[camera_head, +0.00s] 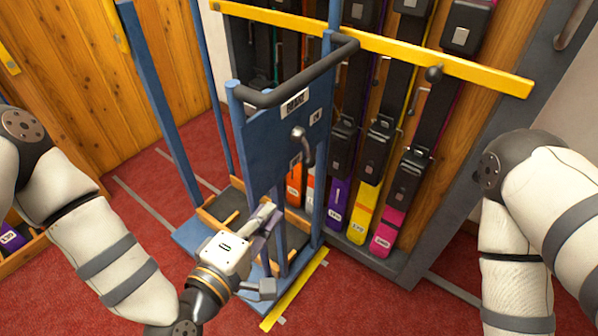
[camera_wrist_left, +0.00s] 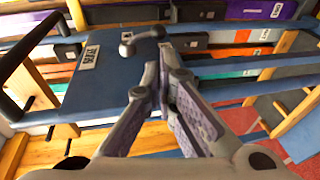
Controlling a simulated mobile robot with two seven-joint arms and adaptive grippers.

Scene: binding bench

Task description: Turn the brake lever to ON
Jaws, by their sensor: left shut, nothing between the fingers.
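In the left wrist view the lever (camera_wrist_left: 141,40) is just beyond and left of the fingertips. My left gripper (camera_head: 267,214) is shut and empty, below and left of the lever, apart from it in the head view. My right arm shows at the right; its gripper is out of view.
A black push bar (camera_head: 300,75) tops the panel. Blue posts (camera_head: 160,100) stand at the cart's left. A yellow rail (camera_head: 400,52) crosses in front of a rack of dark, colour-ended binders (camera_head: 362,212). Red carpet lies around the cart.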

